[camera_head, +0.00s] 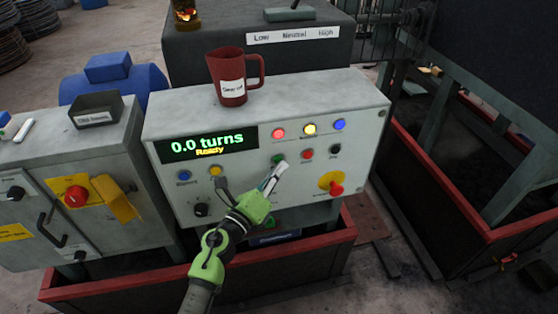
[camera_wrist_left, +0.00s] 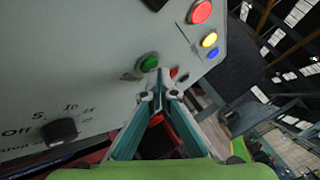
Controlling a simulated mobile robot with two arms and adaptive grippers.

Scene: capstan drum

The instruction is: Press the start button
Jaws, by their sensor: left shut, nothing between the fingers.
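The green button (camera_head: 278,158) is on the sloped front of the light grey control panel (camera_head: 370,112). In the left wrist view, the green button (camera_wrist_left: 149,62) shows just beyond and slightly left of the closed fingertips (camera_wrist_left: 158,79). I cannot tell whether they touch it. My right gripper is in neither view.
The display (camera_head: 207,145) reads "0.0 turns" and "Ready". A red button (camera_head: 307,155) and a black one (camera_head: 335,149) sit to the right. A red mushroom button (camera_head: 336,188) on yellow is lower right. A red mug (camera_head: 232,80) stands on the panel's top.

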